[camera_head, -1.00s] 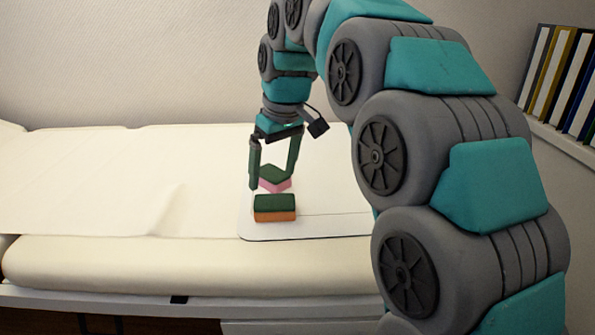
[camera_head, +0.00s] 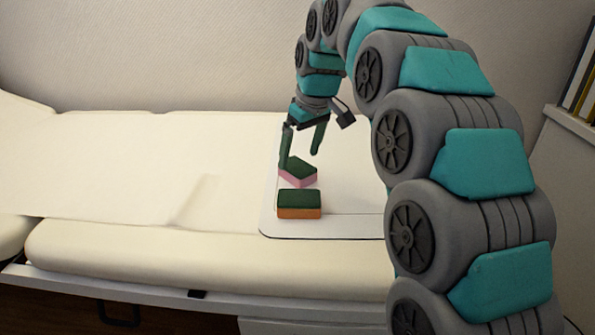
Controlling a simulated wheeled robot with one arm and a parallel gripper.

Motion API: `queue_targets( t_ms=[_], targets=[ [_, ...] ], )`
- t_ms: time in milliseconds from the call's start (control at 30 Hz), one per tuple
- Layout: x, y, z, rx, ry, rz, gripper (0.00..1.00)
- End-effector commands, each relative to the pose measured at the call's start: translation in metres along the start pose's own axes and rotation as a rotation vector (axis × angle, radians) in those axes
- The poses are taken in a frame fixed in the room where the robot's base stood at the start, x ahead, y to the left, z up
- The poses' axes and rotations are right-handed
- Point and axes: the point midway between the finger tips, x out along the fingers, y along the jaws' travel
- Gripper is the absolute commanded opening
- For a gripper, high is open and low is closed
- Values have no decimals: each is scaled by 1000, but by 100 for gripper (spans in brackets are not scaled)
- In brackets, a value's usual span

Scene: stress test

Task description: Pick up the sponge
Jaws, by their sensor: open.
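Two sponges lie on a white board (camera_head: 345,226) on the padded bench. The nearer sponge (camera_head: 299,204) has a dark green top and an orange body. Just behind it lies another sponge (camera_head: 298,172) with a green top and a pink body, turned at an angle. My gripper (camera_head: 300,160) is open and points down over the pink sponge. Its left finger reaches down close to that sponge's left end, and I cannot tell whether they touch. The right finger ends higher, above and right of the sponge. Nothing is held.
The cream padded bench (camera_head: 120,245) has free room left of the board, with a pale sheet (camera_head: 90,165) spread over it. A wall stands behind. Binders (camera_head: 580,75) stand on a shelf at the far right.

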Motion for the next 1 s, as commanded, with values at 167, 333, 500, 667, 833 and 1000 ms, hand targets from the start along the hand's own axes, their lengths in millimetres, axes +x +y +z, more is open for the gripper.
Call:
queue_targets(
  t_ms=[167, 333, 500, 667, 833, 1000],
  targets=[
    [25, 1, 1, 0, -4, -3, 100],
    [31, 2, 0, 0, 2, 1, 100],
    [30, 2, 0, 0, 2, 1, 100],
    [31, 2, 0, 0, 1, 1, 100],
    [33, 2, 1, 0, 1, 1, 100],
    [35, 2, 1, 0, 1, 1, 100]
  ],
)
